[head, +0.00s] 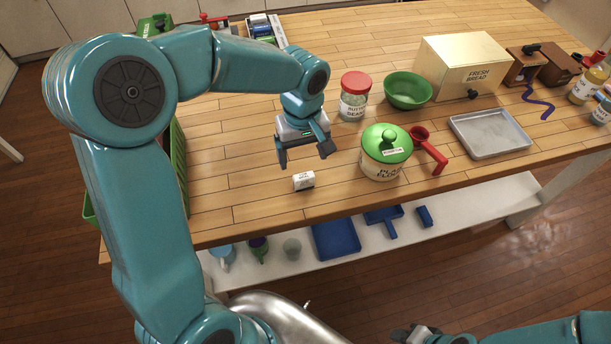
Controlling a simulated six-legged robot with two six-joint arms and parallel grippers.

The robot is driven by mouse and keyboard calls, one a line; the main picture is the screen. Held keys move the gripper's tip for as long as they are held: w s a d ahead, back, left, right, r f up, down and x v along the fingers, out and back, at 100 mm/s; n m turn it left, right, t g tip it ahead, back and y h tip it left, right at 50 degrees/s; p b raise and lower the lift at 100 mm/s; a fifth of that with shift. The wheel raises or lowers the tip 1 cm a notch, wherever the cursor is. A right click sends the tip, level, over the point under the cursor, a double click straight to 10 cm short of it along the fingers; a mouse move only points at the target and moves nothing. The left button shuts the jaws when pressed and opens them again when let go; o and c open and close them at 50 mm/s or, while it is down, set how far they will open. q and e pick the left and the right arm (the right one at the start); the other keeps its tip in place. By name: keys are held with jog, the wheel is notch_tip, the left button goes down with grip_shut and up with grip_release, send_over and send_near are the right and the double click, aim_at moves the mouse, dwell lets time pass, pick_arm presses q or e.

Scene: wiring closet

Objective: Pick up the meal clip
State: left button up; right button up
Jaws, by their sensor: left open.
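A small white block with dark print (304,181) lies on the wooden table near its front edge. It may be the meal clip, but its print is too small to read. My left gripper (305,156) is open and empty, pointing down above and just behind the block, apart from it. My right gripper (412,333) is low at the bottom edge of the view, away from the table top. Its fingers are too small and cut off to tell their state.
Right of my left gripper stand a green-lidded canister (386,158), a red scoop (429,149), a red-lidded jar (354,97) and a green bowl (407,91). A metal tray (490,132) and a bread box (463,66) are farther right. A green crate (176,165) is at left.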

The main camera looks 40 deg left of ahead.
aim_at(303, 174)
pick_arm(q)
jog(key=shift+s+d+f, duration=0.15)
jog(key=shift+s+f, duration=0.05)
jog(key=shift+f, duration=0.3)
jog(key=shift+s+d+f, duration=0.1)
jog(key=shift+s+f, duration=0.1)
jog(key=shift+f, duration=0.25)
jog(key=shift+w+a+f, duration=0.1)
jog(key=shift+w+f, duration=0.05)
jog(key=shift+f, duration=0.2)
notch_tip(303, 174, down, 4)
jog(key=shift+r+p, duration=0.1)
jog(key=shift+p, duration=0.55)
jog(key=shift+f, duration=0.6)
jog(key=shift+w+f, duration=0.1)
jog(key=shift+f, duration=0.05)
jog(key=c, duration=1)
jog(key=shift+c, duration=0.2)
